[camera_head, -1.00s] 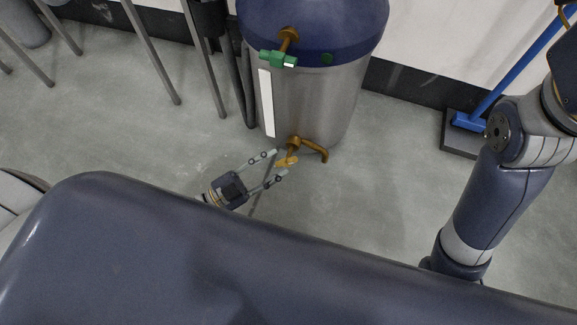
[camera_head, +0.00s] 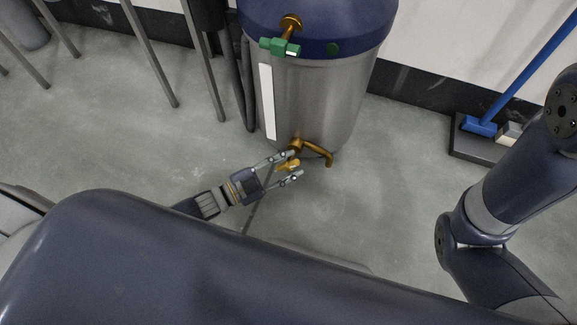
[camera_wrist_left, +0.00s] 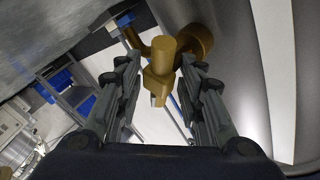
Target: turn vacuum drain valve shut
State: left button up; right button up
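The drain valve (camera_head: 297,147) is a brass tap low on the front of the grey vacuum tank (camera_head: 312,105), with its spout to the right. Its yellow handle (camera_head: 289,165) sticks out toward me. My left gripper (camera_head: 291,166) is open, with a finger on each side of the handle. In the left wrist view the brass valve (camera_wrist_left: 165,55) stands between the two fingers of the left gripper (camera_wrist_left: 160,75), with gaps on both sides; I see no firm contact. My right gripper is outside the views; only my right arm shows at the right.
A green valve (camera_head: 279,47) on a brass fitting sits on the tank's blue top (camera_head: 335,30). Grey metal legs (camera_head: 205,70) stand left of the tank. A blue broom (camera_head: 480,125) rests in a dark tray (camera_head: 478,146) at right. The floor before the tank is clear.

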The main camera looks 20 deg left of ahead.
pick_arm(q)
jog(key=shift+w+d, duration=0.2)
grip_shut()
